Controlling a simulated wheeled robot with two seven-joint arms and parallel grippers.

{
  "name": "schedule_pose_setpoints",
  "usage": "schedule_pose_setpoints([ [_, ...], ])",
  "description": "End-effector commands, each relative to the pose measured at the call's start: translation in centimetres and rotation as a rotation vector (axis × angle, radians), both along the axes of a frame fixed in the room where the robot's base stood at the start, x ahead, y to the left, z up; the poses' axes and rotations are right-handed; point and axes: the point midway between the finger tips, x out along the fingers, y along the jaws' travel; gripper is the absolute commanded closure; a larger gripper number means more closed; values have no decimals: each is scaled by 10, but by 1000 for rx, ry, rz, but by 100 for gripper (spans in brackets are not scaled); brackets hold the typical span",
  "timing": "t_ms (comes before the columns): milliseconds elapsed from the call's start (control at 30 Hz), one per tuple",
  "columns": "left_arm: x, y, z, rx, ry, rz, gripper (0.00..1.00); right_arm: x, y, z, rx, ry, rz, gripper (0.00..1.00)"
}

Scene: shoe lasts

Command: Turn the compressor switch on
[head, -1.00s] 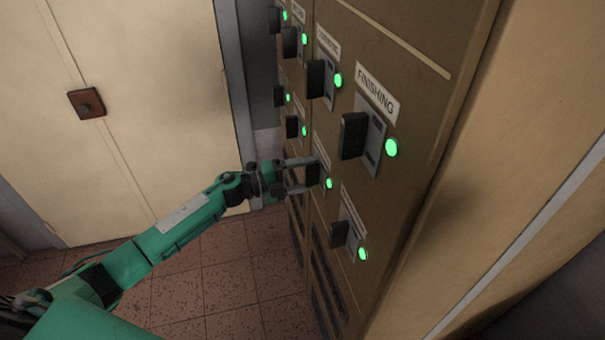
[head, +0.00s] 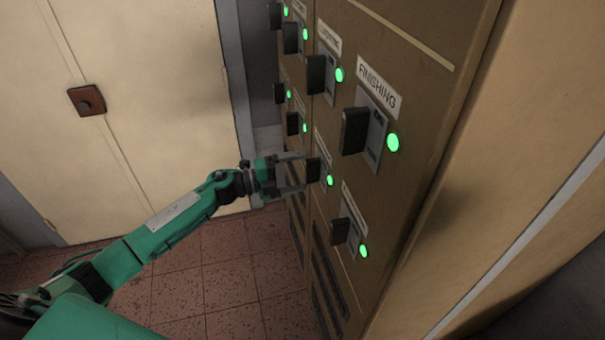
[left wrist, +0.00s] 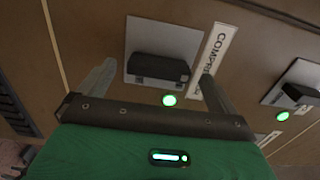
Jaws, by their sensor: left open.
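The compressor switch (head: 313,171) is a black block handle on a grey plate of the brown cabinet, with a lit green lamp (head: 330,180) beside it. The left wrist view shows its handle (left wrist: 158,68), its lit lamp (left wrist: 169,100) and a partly hidden label (left wrist: 215,48) beginning "COMP". My left gripper (head: 303,172) is open in front of it, one finger on either side of the handle, with gaps between. In the left wrist view its fingers (left wrist: 157,72) also stand apart and hold nothing. My right gripper is not in view.
The brown cabinet (head: 425,120) carries several other switches with lit green lamps, including the large finishing switch (head: 356,131) above right and another switch (head: 341,231) below. A cream double door (head: 150,100) stands at left. The tiled floor (head: 215,280) is clear.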

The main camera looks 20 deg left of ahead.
Motion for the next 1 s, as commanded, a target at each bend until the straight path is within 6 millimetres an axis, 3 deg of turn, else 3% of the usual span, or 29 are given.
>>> schedule_pose_setpoints([
  [200, -28, 41, -8, 5, 3, 2, 4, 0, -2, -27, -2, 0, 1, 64],
  [500, -58, 86, -5, 1, 3, 1, 4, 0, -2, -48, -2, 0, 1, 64],
  [1000, -66, 98, -1, 0, 1, 0, 4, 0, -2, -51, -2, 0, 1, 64],
])
